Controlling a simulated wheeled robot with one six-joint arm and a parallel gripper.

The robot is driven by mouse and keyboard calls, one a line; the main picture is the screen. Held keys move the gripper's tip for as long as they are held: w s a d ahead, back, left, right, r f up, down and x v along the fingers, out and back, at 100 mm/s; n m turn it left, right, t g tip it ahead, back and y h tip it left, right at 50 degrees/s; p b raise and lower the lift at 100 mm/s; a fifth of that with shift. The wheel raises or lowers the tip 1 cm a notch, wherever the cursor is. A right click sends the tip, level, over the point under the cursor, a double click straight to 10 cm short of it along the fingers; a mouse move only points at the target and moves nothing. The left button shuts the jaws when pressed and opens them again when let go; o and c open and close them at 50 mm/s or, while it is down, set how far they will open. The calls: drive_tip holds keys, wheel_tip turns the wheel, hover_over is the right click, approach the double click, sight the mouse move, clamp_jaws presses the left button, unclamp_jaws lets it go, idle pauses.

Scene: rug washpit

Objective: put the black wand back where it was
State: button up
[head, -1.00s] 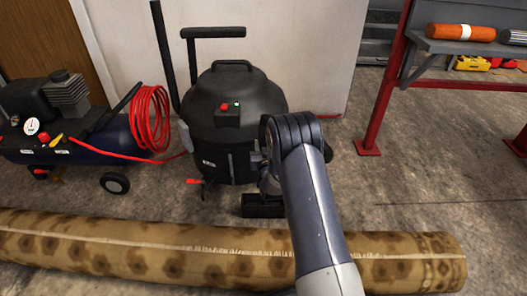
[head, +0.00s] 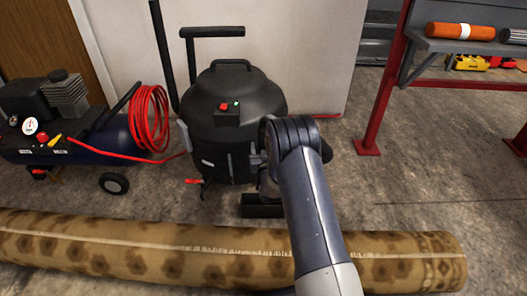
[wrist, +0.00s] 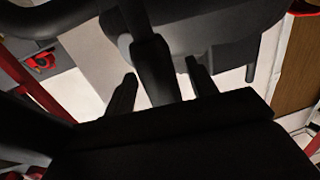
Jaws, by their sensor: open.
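A black tube, which looks like the wand (wrist: 158,80), runs between the two fingers of my gripper (wrist: 158,67) in the wrist view. The fingers stand apart on either side of it, with a light gap showing at each side, so it is not clamped. Its upper end meets a dark rounded body, and its lower end is hidden behind my gripper. In the head view the black vacuum (head: 235,110) stands by the wall. My gripper is at its lower right side, largely hidden by my arm. A slim black tube (head: 163,60) stands upright at the vacuum's left.
A compressor (head: 65,130) with a coiled red hose (head: 151,118) stands left of the vacuum. A rolled tan rug (head: 130,250) lies across the front. A red-framed rack (head: 385,85) holding an orange roll (head: 460,31) is at right. The floor right of my arm is clear.

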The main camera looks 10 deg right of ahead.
drive_tip(key=s+p, duration=0.4)
drive_tip(key=s, duration=0.8)
drive_tip(key=shift+a, duration=0.35)
drive_tip(key=shift+r, duration=0.1)
idle(1.3)
